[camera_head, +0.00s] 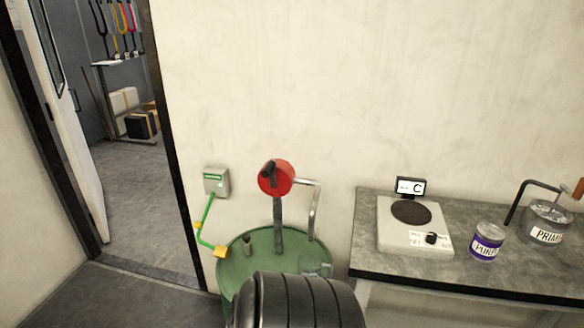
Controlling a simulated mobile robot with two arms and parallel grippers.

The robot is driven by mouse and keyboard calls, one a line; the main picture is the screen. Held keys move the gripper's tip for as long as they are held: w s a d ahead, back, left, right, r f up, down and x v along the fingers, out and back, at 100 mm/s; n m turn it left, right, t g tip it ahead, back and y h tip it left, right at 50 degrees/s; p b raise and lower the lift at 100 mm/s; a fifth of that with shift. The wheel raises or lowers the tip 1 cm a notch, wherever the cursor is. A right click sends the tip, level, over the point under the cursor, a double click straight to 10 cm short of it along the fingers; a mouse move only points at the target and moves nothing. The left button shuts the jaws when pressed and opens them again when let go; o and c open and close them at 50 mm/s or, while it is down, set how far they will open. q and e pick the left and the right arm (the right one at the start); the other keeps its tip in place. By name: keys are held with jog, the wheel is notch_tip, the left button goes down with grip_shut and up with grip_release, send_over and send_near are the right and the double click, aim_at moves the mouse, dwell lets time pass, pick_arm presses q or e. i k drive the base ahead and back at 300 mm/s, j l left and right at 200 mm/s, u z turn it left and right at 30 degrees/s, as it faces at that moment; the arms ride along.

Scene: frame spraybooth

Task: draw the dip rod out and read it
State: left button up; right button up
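A green drum (232,268) stands against the wall at lower centre. A red hand pump (276,178) with a dark crank rises from its lid on a grey pipe. A small dark stub (247,244) stands upright on the left of the lid. I cannot tell whether it is the top of the dip rod, and no rod length or marking shows. A black ribbed cylinder at the bottom hides the drum's near side. Neither gripper shows in the head view.
A green wire with a yellow clamp (221,252) runs from a wall box (216,181) to the drum. A grey bench (480,278) at right holds a scale (415,236), a purple-labelled can (487,242) and a primer pot (547,222). An open doorway is at left.

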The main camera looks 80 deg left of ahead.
aim_at(246, 238)
jog(key=u, duration=2.9)
jog(key=l+z, duration=0.35)
jog(key=l, duration=0.75)
